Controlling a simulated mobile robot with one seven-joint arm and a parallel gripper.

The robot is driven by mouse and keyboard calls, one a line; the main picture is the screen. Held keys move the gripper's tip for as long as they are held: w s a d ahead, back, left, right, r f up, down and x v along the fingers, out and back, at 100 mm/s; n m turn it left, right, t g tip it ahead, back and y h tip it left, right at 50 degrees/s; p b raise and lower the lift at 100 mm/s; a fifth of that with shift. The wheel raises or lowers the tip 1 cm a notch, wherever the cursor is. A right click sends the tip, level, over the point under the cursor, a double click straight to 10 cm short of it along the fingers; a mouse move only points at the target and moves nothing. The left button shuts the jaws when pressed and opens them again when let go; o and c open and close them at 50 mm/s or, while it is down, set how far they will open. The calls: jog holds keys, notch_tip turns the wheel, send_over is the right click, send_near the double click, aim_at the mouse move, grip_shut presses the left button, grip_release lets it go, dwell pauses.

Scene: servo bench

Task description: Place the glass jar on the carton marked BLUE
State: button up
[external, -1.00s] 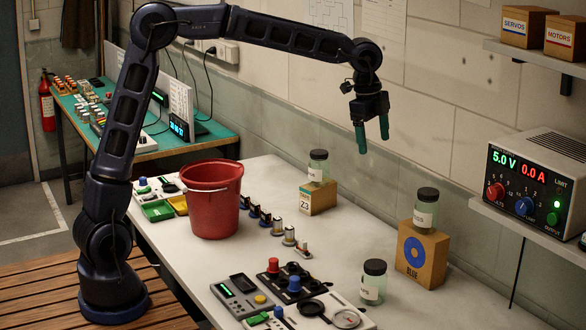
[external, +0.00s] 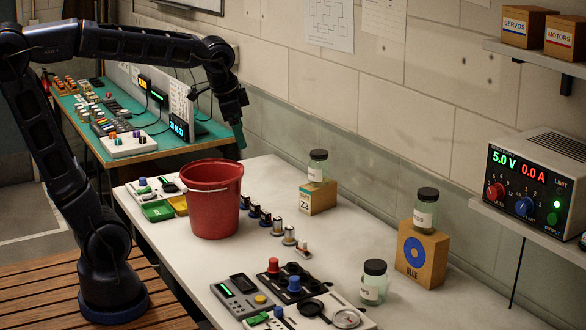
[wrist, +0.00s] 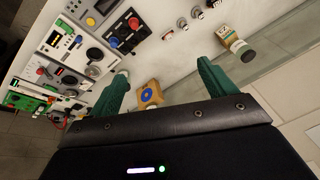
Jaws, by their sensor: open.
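One glass jar with a dark lid (external: 426,208) stands upright on the carton marked BLUE (external: 421,262), which bears a blue ring. A second glass jar (external: 374,285) stands on the bench in front of that carton. A third glass jar (external: 317,167) stands on a smaller carton marked Z3 (external: 318,198). My gripper (external: 240,138) is raised at the left, beyond the red bucket and away from all the jars. In the wrist view its green fingers (wrist: 162,68) are spread apart with nothing held; the blue-ringed carton (wrist: 150,92) shows beyond them.
A red bucket (external: 214,205) stands on the bench (external: 290,262). Several knobs and small devices (external: 290,282) line the bench's front and middle. A power supply (external: 530,195) sits on a shelf at the right. A wall runs behind the bench.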

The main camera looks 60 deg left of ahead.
jog(key=s+a+f+n, duration=0.2)
jog(key=s+a+f, duration=0.1)
jog(key=s, duration=0.3)
jog(key=s+a+f+n+t, duration=0.1)
jog(key=s+a+f+n, duration=0.1)
jog(key=s, duration=0.5)
jog(key=shift+a+f+n+h, duration=0.3)
jog(key=shift+a+f+h, duration=0.1)
jog(key=shift+f, duration=0.25)
